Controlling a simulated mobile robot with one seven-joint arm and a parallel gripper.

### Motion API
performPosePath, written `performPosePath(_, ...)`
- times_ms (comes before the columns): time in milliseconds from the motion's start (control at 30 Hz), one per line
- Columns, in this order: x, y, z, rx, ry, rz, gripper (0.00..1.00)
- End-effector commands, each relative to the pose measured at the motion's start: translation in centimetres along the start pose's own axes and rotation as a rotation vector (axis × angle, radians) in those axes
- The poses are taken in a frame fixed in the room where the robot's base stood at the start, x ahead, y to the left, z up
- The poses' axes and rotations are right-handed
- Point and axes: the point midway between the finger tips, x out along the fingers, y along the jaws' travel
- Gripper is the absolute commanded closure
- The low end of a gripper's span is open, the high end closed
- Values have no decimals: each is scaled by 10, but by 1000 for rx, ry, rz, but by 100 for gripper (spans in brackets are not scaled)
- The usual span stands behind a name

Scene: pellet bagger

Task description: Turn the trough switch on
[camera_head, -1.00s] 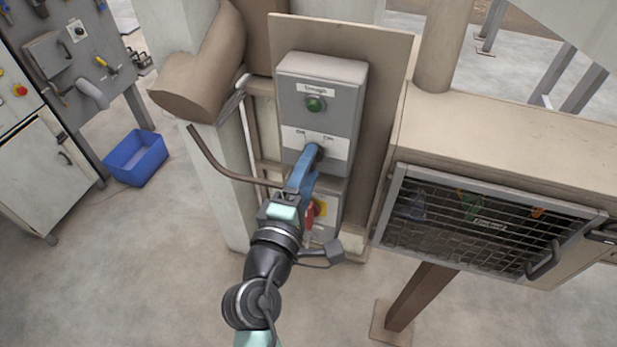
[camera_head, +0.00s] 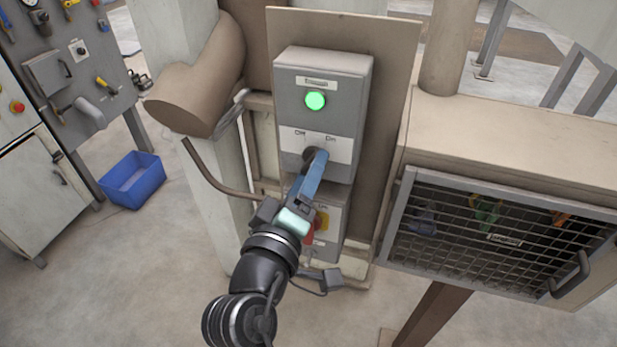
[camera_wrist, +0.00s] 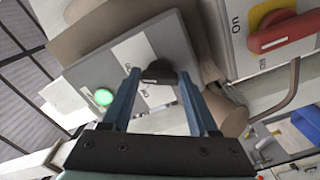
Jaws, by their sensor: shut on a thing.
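The trough switch box (camera_head: 338,88) is a grey box on an upright panel, with a label above a round green lamp (camera_head: 315,100) that is lit. Below the lamp, a white plate with Off and On marks carries the dark rotary knob (camera_wrist: 158,72). My gripper (camera_head: 314,160) has its blue fingers shut on the knob, one on each side in the wrist view. In the head view the fingers hide most of the knob, so its exact pointing is hard to read. The green lamp (camera_wrist: 104,97) also glows in the wrist view.
Just below is a second box with a red and yellow switch (camera_wrist: 280,30), close to my wrist. A mesh-fronted cabinet (camera_head: 490,235) stands at the right. A thick bent pipe (camera_head: 200,80) is at the left. A blue bin (camera_head: 133,180) sits on the floor.

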Motion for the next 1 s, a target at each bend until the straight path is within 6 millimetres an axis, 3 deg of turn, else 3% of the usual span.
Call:
performPosePath(400, 0, -1, 0, 11, -2, -2, 96)
performPosePath(433, 0, -1, 0, 11, -2, -2, 36)
performPosePath(567, 0, 0, 0, 9, -1, -2, 13)
performPosePath(1000, -9, -2, 0, 7, 1, -2, 10)
